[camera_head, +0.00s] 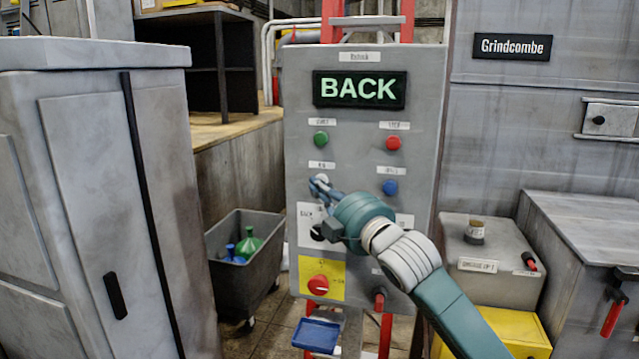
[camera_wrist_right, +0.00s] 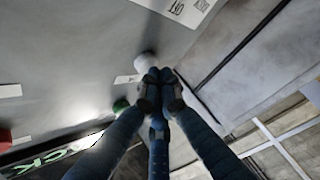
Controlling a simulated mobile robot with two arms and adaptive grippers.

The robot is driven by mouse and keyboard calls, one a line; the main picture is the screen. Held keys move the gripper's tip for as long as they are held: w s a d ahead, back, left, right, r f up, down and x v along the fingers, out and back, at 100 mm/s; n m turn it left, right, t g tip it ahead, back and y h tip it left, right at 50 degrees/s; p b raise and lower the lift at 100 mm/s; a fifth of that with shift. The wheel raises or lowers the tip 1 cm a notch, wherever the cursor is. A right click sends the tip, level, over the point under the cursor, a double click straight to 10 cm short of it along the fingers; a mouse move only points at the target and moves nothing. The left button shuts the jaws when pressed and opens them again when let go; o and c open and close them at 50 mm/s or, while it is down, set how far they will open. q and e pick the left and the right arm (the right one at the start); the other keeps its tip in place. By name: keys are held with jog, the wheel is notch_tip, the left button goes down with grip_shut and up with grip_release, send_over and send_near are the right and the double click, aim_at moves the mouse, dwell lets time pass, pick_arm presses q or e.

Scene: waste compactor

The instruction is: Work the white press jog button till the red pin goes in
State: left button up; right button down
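The white jog button (camera_head: 322,179) is on the left of the grey control panel, below the green button, and is partly hidden by my right gripper. It also shows in the right wrist view as a pale round knob (camera_wrist_right: 146,62). My right gripper (camera_head: 318,188) is at the button; its fingers are shut together with nothing between them. In the right wrist view the fingertips (camera_wrist_right: 160,76) are right beside the button; I cannot tell whether they touch it. A red-ended part (camera_head: 529,261) is on the grey box at right; I cannot tell whether it is the red pin.
The panel display (camera_head: 359,90) reads BACK. Green (camera_head: 320,138), red (camera_head: 393,143) and blue (camera_head: 390,187) buttons are nearby. A grey bin (camera_head: 262,284) stands left of the panel, beside a grey cabinet (camera_head: 95,200).

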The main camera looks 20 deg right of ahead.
jog(key=shift+s+a, duration=0.4)
jog(key=shift+s, duration=0.35)
jog(key=s+a, duration=0.1)
jog(key=s, duration=0.1)
jog(key=s+a+p, duration=0.1)
jog(key=s+a, duration=0.1)
jog(key=shift+f, duration=0.1)
dwell(0.3)
jog(key=shift+f, duration=0.1)
